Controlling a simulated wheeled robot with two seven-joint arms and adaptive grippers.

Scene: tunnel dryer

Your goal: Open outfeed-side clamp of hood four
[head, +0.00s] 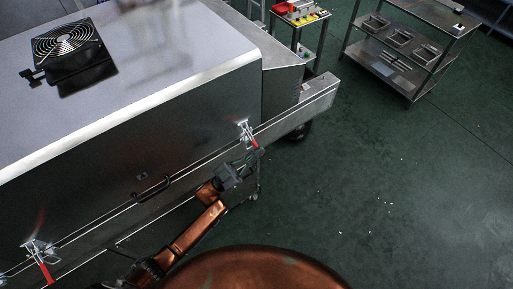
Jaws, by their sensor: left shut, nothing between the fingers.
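The hood (150,125) is a large grey metal cover with a fan on top. A clamp (243,128) with a red handle is on its long side near the right end. A second clamp (37,250) with a red handle is at the lower left. My left gripper (257,153) is shut and empty at the right clamp's handle. I cannot tell whether it touches the handle. My right gripper is not in view.
A black bar handle (152,189) is on the hood side between the clamps. The conveyor frame (318,98) extends past the hood's right end. A small cart (301,18) with red and yellow items and a steel shelf trolley (410,55) stand behind.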

